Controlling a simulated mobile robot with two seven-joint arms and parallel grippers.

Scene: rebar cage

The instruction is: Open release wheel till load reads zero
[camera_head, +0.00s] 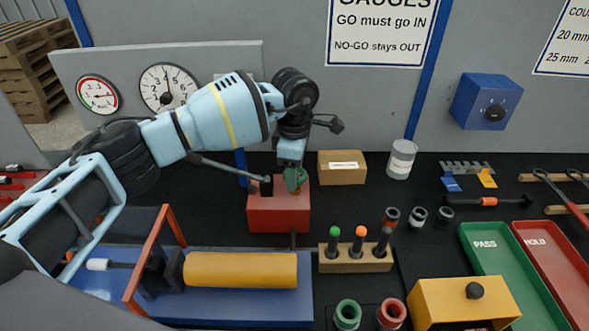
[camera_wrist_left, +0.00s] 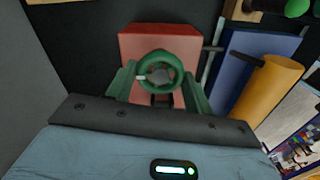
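The green release wheel (camera_head: 295,178) sits on the red box (camera_head: 265,215) at the back of the bench. In the left wrist view the wheel (camera_wrist_left: 160,72) faces the camera, with a light mark on its left side. My left gripper (camera_head: 292,164) is at the wheel from above. Its two fingers (camera_wrist_left: 159,68) are spread, one on each side of the rim. I cannot tell whether they press on it. The large white dial gauge (camera_head: 167,88) has its needle pointing about straight up. A smaller gauge (camera_head: 97,94) with a red arc hangs left of it. My right gripper is not in view.
A yellow cylinder (camera_head: 240,270) lies on the blue base (camera_head: 250,306) in front of the red box. A wooden block (camera_head: 355,262) with plug gauges stands to the right. A cardboard box (camera_head: 342,167) is close on the wheel's right. Green and red trays (camera_head: 497,255) lie far right.

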